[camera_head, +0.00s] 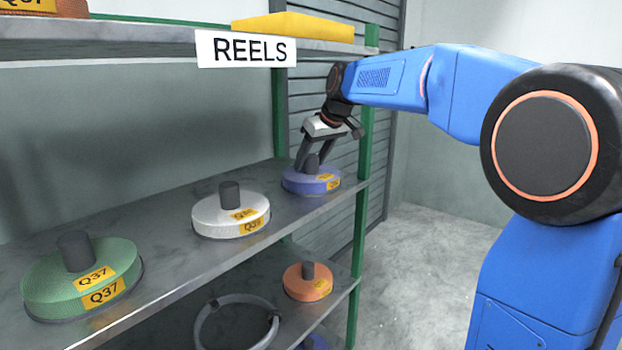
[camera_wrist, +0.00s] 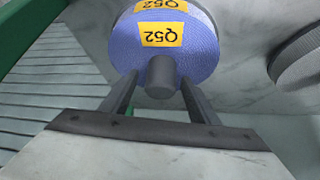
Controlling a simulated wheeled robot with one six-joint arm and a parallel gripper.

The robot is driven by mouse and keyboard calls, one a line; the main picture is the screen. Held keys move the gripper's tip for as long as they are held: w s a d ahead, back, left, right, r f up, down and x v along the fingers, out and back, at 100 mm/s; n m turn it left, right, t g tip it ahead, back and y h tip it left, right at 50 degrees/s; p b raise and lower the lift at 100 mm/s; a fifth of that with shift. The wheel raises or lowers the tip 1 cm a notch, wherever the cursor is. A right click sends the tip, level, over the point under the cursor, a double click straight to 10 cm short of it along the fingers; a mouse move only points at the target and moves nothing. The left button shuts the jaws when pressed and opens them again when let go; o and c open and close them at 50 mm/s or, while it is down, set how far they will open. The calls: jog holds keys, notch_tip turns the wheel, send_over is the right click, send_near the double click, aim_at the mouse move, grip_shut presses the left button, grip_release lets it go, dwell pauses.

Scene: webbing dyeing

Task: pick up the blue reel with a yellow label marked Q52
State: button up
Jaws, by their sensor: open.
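The blue reel (camera_head: 300,183) sits at the right end of the middle shelf, with yellow labels and a dark upright knob on top. In the wrist view the blue reel (camera_wrist: 118,48) shows its labels, which read Q52. My gripper (camera_head: 305,165) is over this reel, with its fingers pointing down at the knob. In the wrist view my gripper (camera_wrist: 158,92) has one finger on each side of the knob (camera_wrist: 161,74). The fingers look apart from the knob. Whether they touch it cannot be told for sure.
A white reel (camera_head: 215,215) and a green reel (camera_head: 60,283) marked Q37 stand left on the same shelf (camera_head: 160,213). An orange reel (camera_head: 296,287) and a grey ring (camera_head: 203,325) are below. A green post (camera_head: 360,235) stands close right of the blue reel. The upper shelf carries a "REELS" sign (camera_head: 246,50).

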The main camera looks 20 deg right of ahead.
grip_shut()
jog(key=shift+r, duration=0.25)
dwell(0.3)
